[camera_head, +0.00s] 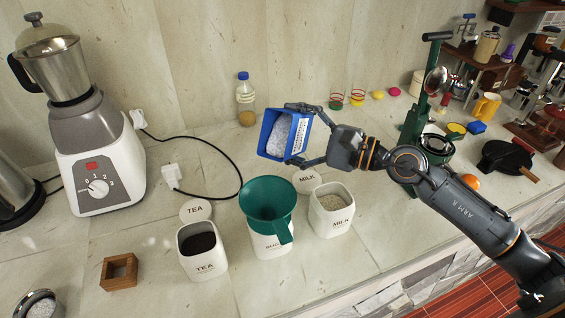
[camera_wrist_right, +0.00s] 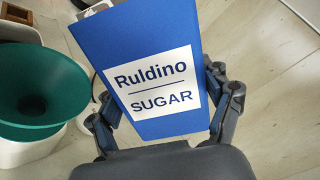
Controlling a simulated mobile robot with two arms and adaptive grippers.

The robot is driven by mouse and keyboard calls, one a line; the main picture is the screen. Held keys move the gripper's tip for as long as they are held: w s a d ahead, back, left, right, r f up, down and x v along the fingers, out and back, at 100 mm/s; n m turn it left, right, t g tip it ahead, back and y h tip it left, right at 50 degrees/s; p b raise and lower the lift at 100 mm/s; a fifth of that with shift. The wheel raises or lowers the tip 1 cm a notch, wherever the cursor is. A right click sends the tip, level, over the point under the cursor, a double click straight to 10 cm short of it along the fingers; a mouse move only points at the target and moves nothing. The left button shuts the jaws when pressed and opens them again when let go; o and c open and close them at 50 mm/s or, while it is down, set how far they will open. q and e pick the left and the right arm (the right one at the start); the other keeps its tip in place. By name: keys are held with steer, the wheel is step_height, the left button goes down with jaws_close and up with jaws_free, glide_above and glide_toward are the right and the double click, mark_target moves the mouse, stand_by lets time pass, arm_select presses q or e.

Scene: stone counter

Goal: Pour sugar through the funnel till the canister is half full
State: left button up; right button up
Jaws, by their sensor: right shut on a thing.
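A blue sugar box (camera_head: 276,136) with white sugar showing at its open end is held by my right gripper (camera_head: 308,133), tilted, above and behind the canisters. In the right wrist view the box (camera_wrist_right: 150,70) reads "Ruldino SUGAR", with a finger on each side. A green funnel (camera_head: 268,198) sits in the mouth of the white sugar canister (camera_head: 272,244), its handle hanging over the label. The funnel also shows in the right wrist view (camera_wrist_right: 38,90). The canister's contents are hidden under the funnel. No sugar stream shows. My left gripper is not in view.
A TEA canister (camera_head: 203,262) with dark contents stands left of the sugar canister, and a MILK canister (camera_head: 332,222) stands right. Lids lie behind them. A blender (camera_head: 100,160), a bottle (camera_head: 246,103) and a wooden box (camera_head: 119,271) stand around. A black cable crosses the counter.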

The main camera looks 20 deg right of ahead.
stand_by(0.6)
steer(key=shift+n+b, duration=0.3)
steer(key=shift+b, duration=0.3)
stand_by(0.7)
steer(key=shift+f+n+b, duration=0.15)
steer(key=shift+n+b, duration=0.15)
steer(key=shift+b, duration=0.35)
stand_by(0.8)
steer(key=shift+f+n+b, duration=0.15)
steer(key=shift+n+b, duration=0.15)
steer(key=shift+b, duration=0.3)
stand_by(0.7)
steer(key=shift+s+n+b, duration=0.1)
steer(key=shift+n+b, duration=0.2)
steer(key=shift+b, duration=0.35)
steer(key=shift+f, duration=0.15)
stand_by(0.7)
